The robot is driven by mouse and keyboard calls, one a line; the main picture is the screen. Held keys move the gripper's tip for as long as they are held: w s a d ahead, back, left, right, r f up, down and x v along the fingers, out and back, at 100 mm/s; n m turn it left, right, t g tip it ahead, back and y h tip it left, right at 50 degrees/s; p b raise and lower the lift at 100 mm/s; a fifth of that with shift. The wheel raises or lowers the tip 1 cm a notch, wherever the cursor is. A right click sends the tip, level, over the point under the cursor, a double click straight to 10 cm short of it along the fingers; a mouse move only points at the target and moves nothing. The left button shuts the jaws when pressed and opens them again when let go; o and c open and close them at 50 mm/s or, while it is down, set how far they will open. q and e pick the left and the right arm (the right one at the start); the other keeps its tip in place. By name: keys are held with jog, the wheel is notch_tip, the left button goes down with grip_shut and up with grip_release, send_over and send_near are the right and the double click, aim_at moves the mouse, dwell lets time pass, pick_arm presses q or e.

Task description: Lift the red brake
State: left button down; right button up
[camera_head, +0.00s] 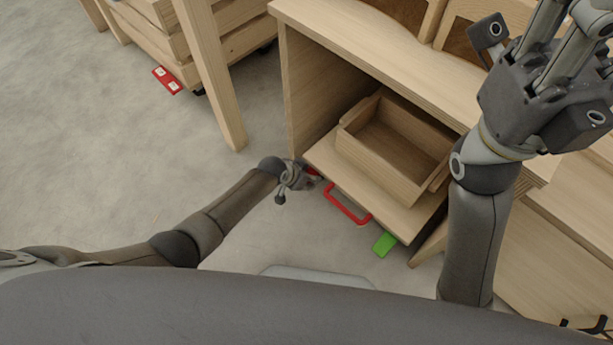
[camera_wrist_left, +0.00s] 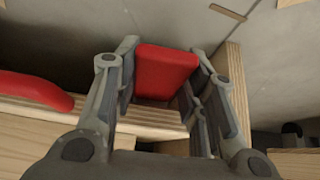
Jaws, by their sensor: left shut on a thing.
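The red brake is a flat red tab (camera_wrist_left: 167,72) that shows between the fingers of my left gripper (camera_wrist_left: 165,85) in the left wrist view. The gripper is shut on it, with a finger on either side. In the head view my left gripper (camera_head: 298,178) is at the lower front left edge of a wooden cabinet, and only a sliver of the red brake (camera_head: 313,172) shows beside it. My right gripper (camera_head: 550,75) is raised at the top right, away from the brake. Its fingertips are cut off by the frame, so its opening is unclear.
A red handle (camera_head: 345,207) and a green tab (camera_head: 385,244) are on the cabinet's (camera_head: 375,35) front edge, right of the brake. A wooden box (camera_head: 385,165) sits on the lower shelf. A wooden crate (camera_head: 225,35) with another red tab (camera_head: 167,80) stands upper left. The left floor is clear.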

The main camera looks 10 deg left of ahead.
pick_arm(q)
jog(key=shift+w+d+r, duration=0.1)
jog(key=shift+w+r, duration=0.1)
jog(key=shift+r, duration=0.1)
dwell(0.6)
jog(key=c, duration=1.2)
grip_release()
jog(key=shift+o, duration=1.6)
jog(key=shift+s, duration=0.1)
jog(key=shift+f, duration=0.1)
jog(key=v, duration=1.2)
